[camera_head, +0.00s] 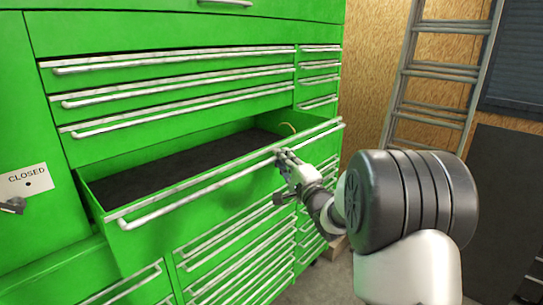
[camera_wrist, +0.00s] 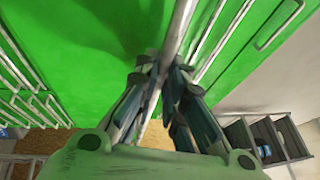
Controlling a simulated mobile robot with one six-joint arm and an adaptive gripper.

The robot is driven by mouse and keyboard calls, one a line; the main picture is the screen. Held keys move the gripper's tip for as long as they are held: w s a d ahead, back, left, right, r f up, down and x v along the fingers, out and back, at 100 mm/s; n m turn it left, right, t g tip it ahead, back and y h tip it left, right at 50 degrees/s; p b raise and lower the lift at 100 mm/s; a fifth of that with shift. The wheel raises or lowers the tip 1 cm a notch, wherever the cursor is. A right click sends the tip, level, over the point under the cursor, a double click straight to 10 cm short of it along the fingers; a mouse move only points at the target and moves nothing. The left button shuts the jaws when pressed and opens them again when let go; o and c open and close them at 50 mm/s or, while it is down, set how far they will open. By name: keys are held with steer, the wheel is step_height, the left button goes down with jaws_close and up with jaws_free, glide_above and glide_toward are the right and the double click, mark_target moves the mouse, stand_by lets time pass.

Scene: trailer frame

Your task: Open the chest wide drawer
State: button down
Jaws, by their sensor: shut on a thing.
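The green tool chest (camera_head: 150,30) fills the left and middle of the head view. Its wide drawer (camera_head: 180,230) is pulled out, and its dark-lined inside (camera_head: 190,165) shows, with a small yellowish thing at the back right corner. The drawer's long silver handle (camera_head: 215,187) runs along its front. My gripper (camera_head: 284,157) is at the right part of this handle. In the wrist view the fingers (camera_wrist: 165,75) close around the handle bar (camera_wrist: 178,35). The fingers hide the gripped part of the bar.
Shut drawers with silver handles lie above (camera_head: 180,85) and below (camera_head: 240,265) the open one. A white "CLOSED" sign (camera_head: 27,180) is at the left. A metal ladder (camera_head: 395,100) leans at the wood wall. Grey shelving (camera_wrist: 265,138) shows in the wrist view.

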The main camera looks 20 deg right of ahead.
steer(key=s+d, duration=0.3)
steer(key=s, duration=0.2)
steer(key=shift+s, duration=0.25)
steer(key=c, duration=1.7)
jaws_free()
steer(key=shift+o, duration=0.2)
steer(key=v, duration=1.2)
